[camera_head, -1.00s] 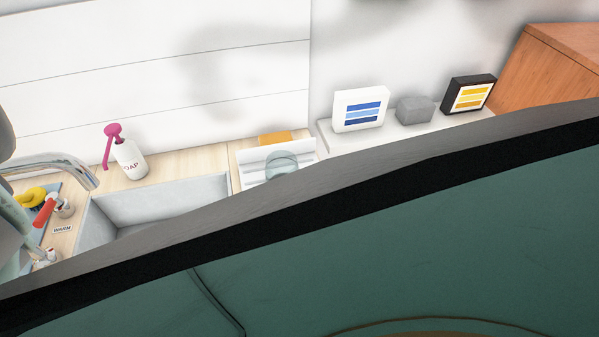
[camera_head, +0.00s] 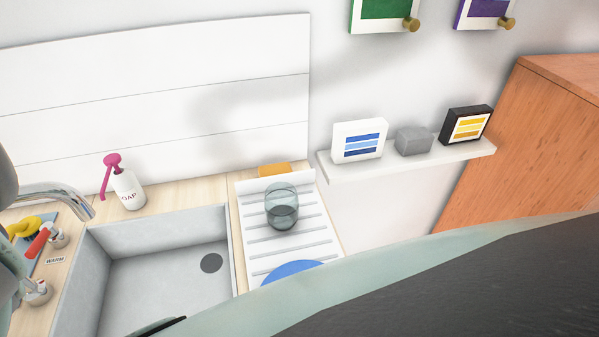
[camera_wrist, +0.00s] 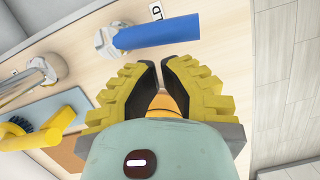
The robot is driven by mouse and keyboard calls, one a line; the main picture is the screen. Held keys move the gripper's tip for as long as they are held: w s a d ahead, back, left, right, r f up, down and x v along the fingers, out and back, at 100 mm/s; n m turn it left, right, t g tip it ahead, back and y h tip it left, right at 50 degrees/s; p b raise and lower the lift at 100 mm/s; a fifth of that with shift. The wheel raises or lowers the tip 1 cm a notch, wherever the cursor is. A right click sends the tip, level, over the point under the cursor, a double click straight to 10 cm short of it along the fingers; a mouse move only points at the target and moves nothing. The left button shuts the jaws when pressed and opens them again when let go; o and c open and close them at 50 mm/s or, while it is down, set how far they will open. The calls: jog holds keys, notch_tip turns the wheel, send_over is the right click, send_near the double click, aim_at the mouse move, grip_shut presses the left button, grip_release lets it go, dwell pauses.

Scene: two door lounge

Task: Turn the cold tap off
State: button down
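In the wrist view the cold tap has a blue lever (camera_wrist: 157,33) on a chrome body (camera_wrist: 107,40), with a partly visible label ending in "LD" beside it. The lever points right, across the picture, just beyond my fingertips. My gripper (camera_wrist: 160,72) has yellow fingers with black pads, and a narrow gap shows between them. Nothing is seen held, and the lever appears apart from the fingers. In the head view the blue lever and my fingers are not visible. A red tap lever (camera_head: 39,241) and a chrome fitting (camera_head: 38,292) show at the left, partly behind my arm.
A chrome spout (camera_head: 60,193) reaches over the counter towards the grey sink (camera_head: 160,265). A soap bottle (camera_head: 128,188) stands behind it. A drying rack (camera_head: 255,240) holds a glass (camera_head: 282,205) and a blue plate (camera_head: 292,273). A yellow brush (camera_wrist: 45,138) lies near the taps.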

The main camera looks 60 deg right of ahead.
jog(key=shift+s+f, duration=0.15)
jog(key=shift+f, duration=0.3)
jog(key=shift+s+d+r+n+p, duration=0.2)
jog(key=shift+s+d+n+p, duration=0.1)
jog(key=shift+p, duration=0.6)
jog(key=shift+s+p, duration=0.25)
jog(key=shift+p, duration=0.15)
jog(key=shift+s+d+f+n, duration=0.1)
jog(key=shift+f+n, duration=0.15)
jog(key=shift+n, duration=0.45)
jog(key=shift+r, duration=0.1)
